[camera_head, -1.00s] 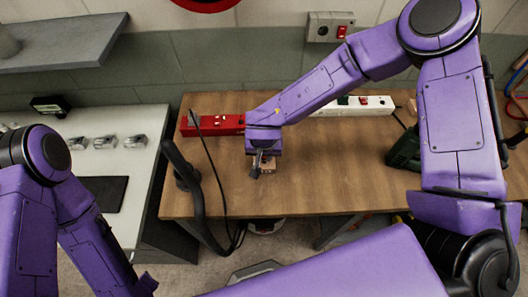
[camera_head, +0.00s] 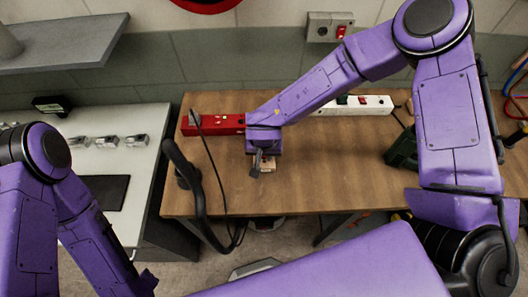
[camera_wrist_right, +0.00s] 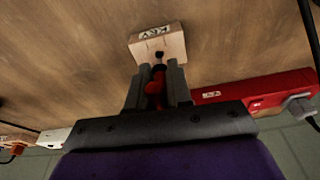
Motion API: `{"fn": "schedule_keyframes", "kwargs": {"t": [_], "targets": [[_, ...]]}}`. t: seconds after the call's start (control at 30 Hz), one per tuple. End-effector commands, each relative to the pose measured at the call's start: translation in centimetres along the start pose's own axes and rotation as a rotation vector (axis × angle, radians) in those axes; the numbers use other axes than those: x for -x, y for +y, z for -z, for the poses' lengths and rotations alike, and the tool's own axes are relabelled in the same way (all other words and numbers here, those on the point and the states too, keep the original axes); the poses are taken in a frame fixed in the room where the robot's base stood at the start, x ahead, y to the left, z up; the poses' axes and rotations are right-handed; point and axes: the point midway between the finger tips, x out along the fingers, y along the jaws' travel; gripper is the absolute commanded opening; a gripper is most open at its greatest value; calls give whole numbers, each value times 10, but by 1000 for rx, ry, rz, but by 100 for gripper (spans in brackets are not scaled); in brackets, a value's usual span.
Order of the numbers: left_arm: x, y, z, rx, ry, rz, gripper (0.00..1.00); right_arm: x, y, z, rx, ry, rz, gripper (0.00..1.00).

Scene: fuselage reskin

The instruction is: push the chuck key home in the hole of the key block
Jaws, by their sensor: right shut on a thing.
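The key block (camera_wrist_right: 157,43) is a pale wooden block with a KEY label and a dark hole in the face towards my gripper. In the head view the block (camera_head: 269,164) shows only in part beside my right gripper (camera_head: 257,169). In the right wrist view my right gripper (camera_wrist_right: 157,82) is shut on the chuck key (camera_wrist_right: 154,88), whose red part shows between the fingers. The key's dark tip points at the hole; I cannot tell how deep it sits. My left arm is at the lower left; its gripper is not in view.
The block is on the wooden table (camera_head: 330,180). A red power strip (camera_head: 214,125) and a white one (camera_head: 360,105) lie along the back. A dark curved stand (camera_head: 198,195) and cable are left of the gripper. A green tool (camera_head: 403,150) is to the right.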

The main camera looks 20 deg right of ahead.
Motion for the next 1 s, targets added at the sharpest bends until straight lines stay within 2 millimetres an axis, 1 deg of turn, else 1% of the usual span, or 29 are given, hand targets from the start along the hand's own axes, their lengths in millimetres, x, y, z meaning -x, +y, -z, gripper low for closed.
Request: {"fn": "schedule_keyframes", "kwargs": {"t": [0.3, 0.53, 1.0], "targets": [[0, 0, 0, 0, 0, 0, 43, 0, 0, 0, 0, 0, 0, 0], [5, 0, 2, 0, 0, 0, 43, 1, 0, 0, 0, -1, 0, 0], [3, 0, 1, 0, 0, 0, 43, -4, 0, -1, 0, 0, 0, 0]]}}
